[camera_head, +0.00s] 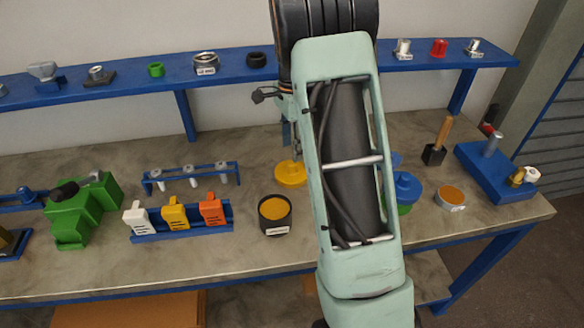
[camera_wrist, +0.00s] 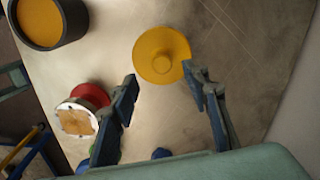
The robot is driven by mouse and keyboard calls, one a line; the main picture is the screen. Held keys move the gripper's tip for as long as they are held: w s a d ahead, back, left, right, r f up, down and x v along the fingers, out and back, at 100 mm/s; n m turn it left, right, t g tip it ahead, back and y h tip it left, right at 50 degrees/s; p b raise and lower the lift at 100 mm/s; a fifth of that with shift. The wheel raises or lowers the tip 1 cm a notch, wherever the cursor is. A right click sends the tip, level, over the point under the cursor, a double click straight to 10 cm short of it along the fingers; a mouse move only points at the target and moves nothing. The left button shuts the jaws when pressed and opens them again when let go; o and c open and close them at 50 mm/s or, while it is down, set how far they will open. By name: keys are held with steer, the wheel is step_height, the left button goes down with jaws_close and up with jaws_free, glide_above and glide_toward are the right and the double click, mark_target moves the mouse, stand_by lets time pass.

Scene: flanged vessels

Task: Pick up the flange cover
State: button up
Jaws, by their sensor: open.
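The flange cover is a round yellow disc (camera_head: 290,173) with a small raised knob, lying on the workbench just left of my arm in the head view. In the wrist view the yellow cover (camera_wrist: 160,42) is at the upper middle, and its knob faces the camera. My gripper (camera_wrist: 160,77) is open and empty, with one fingertip on each side below the knob. The right fingertip overlaps the cover's right edge in the picture; I cannot tell whether they touch. In the head view my arm hides most of the gripper.
A black pot (camera_head: 275,228) with an orange top stands near the cover. In the wrist view a red-and-white flanged piece (camera_wrist: 78,116) is beside the left finger. A blue-and-green vessel (camera_head: 406,188) is right of my arm. A blue shelf (camera_head: 125,77) runs behind.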

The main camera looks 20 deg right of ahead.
mark_target(292, 162)
steer(key=shift+w+d+f+p, duration=0.1)
steer(key=shift+f+p, duration=0.1)
steer(key=shift+f, duration=1.6)
steer(key=shift+w+d+f+p, duration=0.1)
steer(key=shift+f+p, duration=0.1)
steer(key=shift+f, duration=1.55)
jaws_close()
